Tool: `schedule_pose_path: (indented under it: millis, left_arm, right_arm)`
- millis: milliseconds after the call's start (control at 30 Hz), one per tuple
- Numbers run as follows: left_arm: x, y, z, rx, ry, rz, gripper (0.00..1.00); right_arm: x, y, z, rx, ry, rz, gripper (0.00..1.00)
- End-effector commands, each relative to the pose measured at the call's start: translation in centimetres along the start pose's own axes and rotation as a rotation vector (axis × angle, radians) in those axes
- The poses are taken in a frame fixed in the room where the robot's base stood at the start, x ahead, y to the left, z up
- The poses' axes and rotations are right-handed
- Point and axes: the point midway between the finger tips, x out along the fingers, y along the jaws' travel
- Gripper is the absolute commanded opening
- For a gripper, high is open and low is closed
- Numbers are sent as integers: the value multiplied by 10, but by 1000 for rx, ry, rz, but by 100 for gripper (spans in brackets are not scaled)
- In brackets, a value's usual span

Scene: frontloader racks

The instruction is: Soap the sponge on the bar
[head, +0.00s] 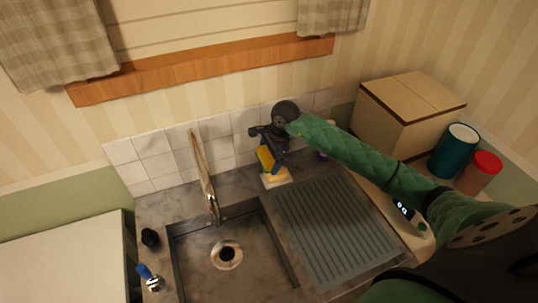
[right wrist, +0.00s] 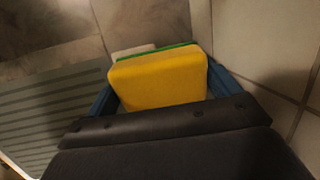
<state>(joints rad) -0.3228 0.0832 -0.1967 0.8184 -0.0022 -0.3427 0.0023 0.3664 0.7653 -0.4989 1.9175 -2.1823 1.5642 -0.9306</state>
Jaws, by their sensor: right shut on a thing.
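My right gripper (head: 270,157) reaches to the back of the counter, right of the tap, and points down. It is shut on the yellow sponge (head: 264,163), which has a green side in the right wrist view (right wrist: 158,80), between the blue fingers. A whitish bar (head: 276,178) lies on the counter directly below the sponge. In the right wrist view only a pale edge of the bar (right wrist: 132,51) shows past the sponge. I cannot tell whether sponge and bar touch. My left gripper is not in view.
The sink (head: 202,272) with a tap (head: 211,205) is to the left, the ribbed drainboard (head: 335,232) to the right. The tiled wall (head: 160,152) is close behind my gripper.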

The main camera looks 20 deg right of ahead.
Motion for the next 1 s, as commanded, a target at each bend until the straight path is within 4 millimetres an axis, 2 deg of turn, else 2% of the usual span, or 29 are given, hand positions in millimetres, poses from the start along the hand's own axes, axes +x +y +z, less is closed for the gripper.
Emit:
schedule_pose_path:
  millis: [433,1000]
  left_arm:
    - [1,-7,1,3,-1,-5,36]
    - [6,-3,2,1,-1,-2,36]
  right_arm:
    - [0,0,0,0,0,0,70]
    - [3,0,-1,0,0,-1,70]
